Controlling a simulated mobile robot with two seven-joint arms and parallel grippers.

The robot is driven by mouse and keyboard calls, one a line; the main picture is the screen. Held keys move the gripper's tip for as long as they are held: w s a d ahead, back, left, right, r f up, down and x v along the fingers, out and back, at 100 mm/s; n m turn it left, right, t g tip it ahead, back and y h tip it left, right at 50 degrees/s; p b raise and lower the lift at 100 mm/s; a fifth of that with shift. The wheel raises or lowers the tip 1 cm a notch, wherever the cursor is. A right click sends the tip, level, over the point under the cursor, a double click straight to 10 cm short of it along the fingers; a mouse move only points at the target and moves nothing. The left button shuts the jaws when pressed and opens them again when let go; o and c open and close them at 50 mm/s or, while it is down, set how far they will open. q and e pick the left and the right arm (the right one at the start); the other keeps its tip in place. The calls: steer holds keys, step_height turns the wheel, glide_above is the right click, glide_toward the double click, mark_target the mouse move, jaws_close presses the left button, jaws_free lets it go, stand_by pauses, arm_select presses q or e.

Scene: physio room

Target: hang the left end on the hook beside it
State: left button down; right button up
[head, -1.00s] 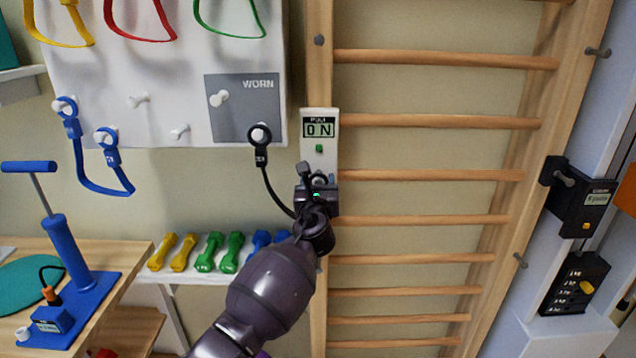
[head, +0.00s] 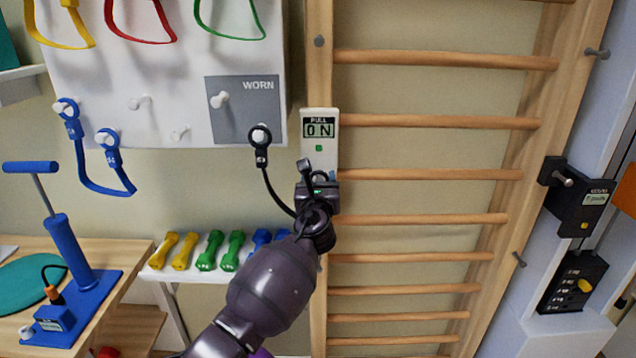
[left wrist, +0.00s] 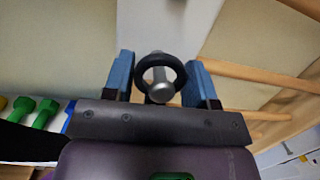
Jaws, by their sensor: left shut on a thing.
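A black band hangs by one ring end (head: 260,137) on the lower right peg of the grey WORN panel (head: 243,112). Its cord (head: 270,184) sags right to my left gripper (head: 318,180). My left gripper is shut on the band's other end, just below the white PULL gauge (head: 319,135), which reads 0 N. In the left wrist view the black ring (left wrist: 161,66) stands between the blue fingertips, with a silver peg (left wrist: 158,88) showing through it. The ring looks to be around the peg. The WORN panel's upper left peg (head: 219,99) is bare. My right gripper is not in view.
A blue band (head: 95,187) hangs by both ends on pegs at the board's left. Two white pegs (head: 139,102) beside it are bare. Wooden wall bars (head: 430,174) stand close on the right. Dumbbells (head: 207,251) lie on a shelf below.

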arm_select(q)
steer(key=shift+s+r, duration=0.1)
steer(key=shift+s, duration=0.2)
steer(key=shift+s+p, duration=1.65)
steer(key=shift+s, duration=0.15)
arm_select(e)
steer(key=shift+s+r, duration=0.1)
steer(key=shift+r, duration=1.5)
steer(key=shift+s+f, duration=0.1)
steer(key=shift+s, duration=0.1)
arm_select(q)
steer(key=s, duration=1)
steer(key=shift+p, duration=0.35)
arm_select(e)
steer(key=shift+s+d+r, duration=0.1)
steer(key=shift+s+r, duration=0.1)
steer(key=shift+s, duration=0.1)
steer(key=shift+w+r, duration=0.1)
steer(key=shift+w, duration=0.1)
